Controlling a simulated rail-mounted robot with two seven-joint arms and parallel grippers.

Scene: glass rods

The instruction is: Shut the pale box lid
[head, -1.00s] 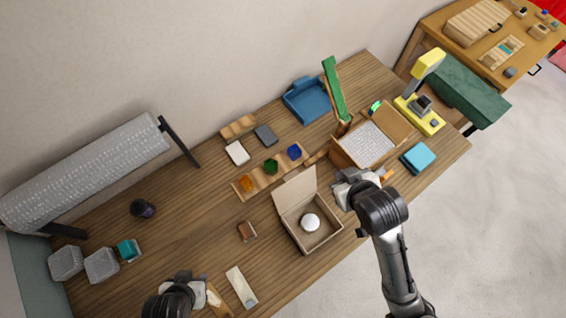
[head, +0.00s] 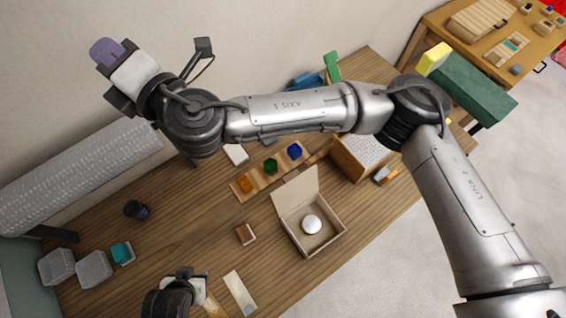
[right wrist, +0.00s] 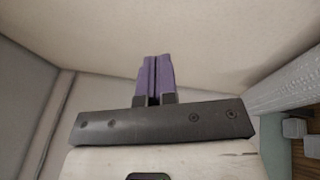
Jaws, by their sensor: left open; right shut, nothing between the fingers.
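The pale box (head: 327,237) stands on the wooden table with its lid (head: 295,186) raised at the back left. A round white thing (head: 312,224) lies inside it. My right gripper (head: 105,50), with purple fingers, is at the upper left of the head view, raised and well away from the box. In the right wrist view its purple fingers (right wrist: 155,78) are shut together with nothing between them, facing a plain wall. My left gripper (head: 200,290) is open at the bottom of the head view, left of and apart from the box; its fingers are partly hidden.
My right arm crosses the head view and hides much of the back of the table. A wooden rack (head: 258,181) with coloured pieces and a small brown block (head: 245,233) lie left of the box. A wooden box (head: 354,160) stands behind it at the right.

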